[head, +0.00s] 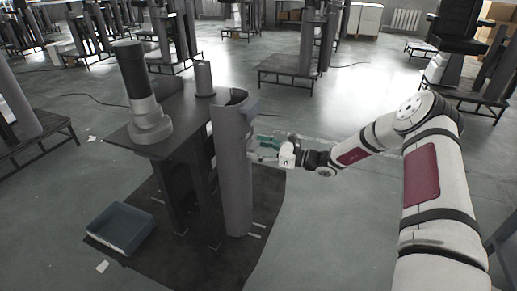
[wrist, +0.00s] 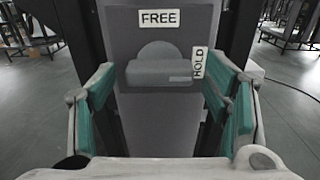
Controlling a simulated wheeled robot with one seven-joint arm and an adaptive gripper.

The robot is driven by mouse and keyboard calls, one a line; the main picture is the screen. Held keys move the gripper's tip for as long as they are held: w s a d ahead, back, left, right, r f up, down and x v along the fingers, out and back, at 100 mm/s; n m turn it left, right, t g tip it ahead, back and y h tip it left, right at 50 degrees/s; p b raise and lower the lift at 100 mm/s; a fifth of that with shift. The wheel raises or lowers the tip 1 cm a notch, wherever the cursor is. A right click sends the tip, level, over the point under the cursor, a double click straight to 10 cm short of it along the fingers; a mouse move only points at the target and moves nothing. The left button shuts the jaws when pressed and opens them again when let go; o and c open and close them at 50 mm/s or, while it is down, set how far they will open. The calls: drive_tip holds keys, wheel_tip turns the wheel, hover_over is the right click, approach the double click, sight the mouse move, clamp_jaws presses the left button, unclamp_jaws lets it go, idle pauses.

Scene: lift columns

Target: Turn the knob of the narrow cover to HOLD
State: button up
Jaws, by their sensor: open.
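The narrow cover (head: 233,180) is a tall grey upright shell at the front of the dark stand. In the wrist view its grey face carries the knob (wrist: 155,72), a grey bar in front of a round disc. The bar lies level, with a pale mark near its right end, beside the upright HOLD label (wrist: 199,63). The FREE label (wrist: 158,18) is above the knob. My gripper (head: 264,147) is at the cover's right side in the head view. Its green-padded fingers (wrist: 160,92) are open, one on each side of the knob, with nothing held between them.
The dark stand (head: 185,120) bears a grey stepped column (head: 145,95) and a short cylinder (head: 204,78). A blue-grey bin (head: 121,228) lies on the dark mat (head: 170,250) at left. Open floor (head: 320,235) is to the right.

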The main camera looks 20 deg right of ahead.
drive_tip(key=v, duration=1.2)
drive_tip(key=s+a+r+n+g+h, duration=0.5)
drive_tip(key=s+a+r+n+g, duration=0.6)
drive_tip(key=s+a+r+n, duration=0.55)
drive_tip(key=s+d+r+n+h, duration=0.2)
drive_tip(key=s+n+h, duration=0.1)
drive_tip(key=s, duration=0.7)
drive_tip(key=s+d+r+n+t+h, duration=0.1)
drive_tip(key=s+d+n+h, duration=0.2)
drive_tip(key=s, duration=0.7)
drive_tip(key=s+d+r+n+h, duration=0.2)
drive_tip(key=s+n+h, duration=0.15)
drive_tip(key=s, duration=0.55)
wheel_tip(320, 180, up, 18)
drive_tip(key=t+p, duration=0.3)
drive_tip(key=p, duration=1.3)
drive_tip(key=shift+s+f+m+t, duration=0.25)
drive_tip(key=shift+s+m+t, duration=0.05)
